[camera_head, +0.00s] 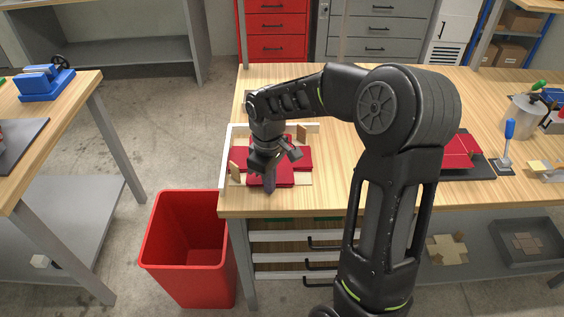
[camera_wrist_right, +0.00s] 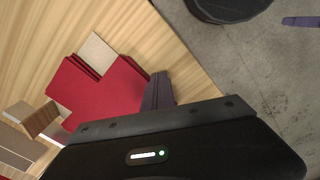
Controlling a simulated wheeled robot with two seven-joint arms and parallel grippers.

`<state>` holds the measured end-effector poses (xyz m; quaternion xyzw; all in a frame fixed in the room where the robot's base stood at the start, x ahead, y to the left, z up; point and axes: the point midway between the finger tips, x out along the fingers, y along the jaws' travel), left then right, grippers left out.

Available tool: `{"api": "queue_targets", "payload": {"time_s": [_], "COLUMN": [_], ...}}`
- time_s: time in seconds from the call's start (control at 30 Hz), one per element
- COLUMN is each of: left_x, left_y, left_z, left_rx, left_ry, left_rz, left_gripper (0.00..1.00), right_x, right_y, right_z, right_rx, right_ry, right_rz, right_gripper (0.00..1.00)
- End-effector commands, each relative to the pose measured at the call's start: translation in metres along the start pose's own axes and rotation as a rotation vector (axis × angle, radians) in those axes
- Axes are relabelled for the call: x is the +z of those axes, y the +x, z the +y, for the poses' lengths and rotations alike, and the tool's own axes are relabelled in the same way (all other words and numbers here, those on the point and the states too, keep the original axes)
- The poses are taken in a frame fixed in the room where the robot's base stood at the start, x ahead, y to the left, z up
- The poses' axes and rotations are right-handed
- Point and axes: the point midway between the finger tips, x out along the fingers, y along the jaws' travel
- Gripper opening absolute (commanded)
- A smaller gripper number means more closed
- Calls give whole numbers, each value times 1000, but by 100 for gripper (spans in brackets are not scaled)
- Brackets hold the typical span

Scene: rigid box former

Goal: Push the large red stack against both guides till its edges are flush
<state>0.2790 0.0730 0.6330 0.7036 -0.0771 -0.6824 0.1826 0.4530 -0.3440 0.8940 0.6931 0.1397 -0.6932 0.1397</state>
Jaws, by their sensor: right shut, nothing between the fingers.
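The large red stack (camera_head: 298,158) lies on the workbench below my right arm, partly hidden by it. In the right wrist view it shows as a cross-shaped pile of red sheets (camera_wrist_right: 100,92). A white guide (camera_head: 226,160) runs along the left, and another white guide (camera_head: 312,128) runs along the back. Wooden blocks stand near them, one at the back (camera_head: 302,133) and one at the left (camera_head: 235,171). My right gripper (camera_head: 268,188) is shut and empty, pointing down at the stack's front edge. In the right wrist view its fingers (camera_wrist_right: 157,90) are beside the red edge; contact is unclear.
A red bin (camera_head: 188,245) stands on the floor by the bench's left front corner. Farther right are a dark mat (camera_head: 478,168) with red sheets on it, a blue-handled tool (camera_head: 509,130) and a metal pot (camera_head: 524,117). The bench (camera_head: 330,190) is bare right of the stack.

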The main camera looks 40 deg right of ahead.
Motion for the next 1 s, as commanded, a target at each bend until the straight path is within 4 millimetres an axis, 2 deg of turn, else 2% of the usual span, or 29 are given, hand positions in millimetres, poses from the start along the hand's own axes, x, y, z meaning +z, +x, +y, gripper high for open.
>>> {"api": "queue_targets", "payload": {"time_s": [0.5,1.0], "left_x": [0,0], "left_y": [-5,-4], "left_z": [2,1], "left_rx": [0,-1], "left_ry": [0,-1], "left_rz": [0,-1], "left_gripper": [36,36], "right_x": [-9,-9], "right_y": [0,0], "right_z": [16,16], "right_rx": [0,2], "right_ry": [1,1], "right_rz": [0,2], "right_gripper": [0,0]}}
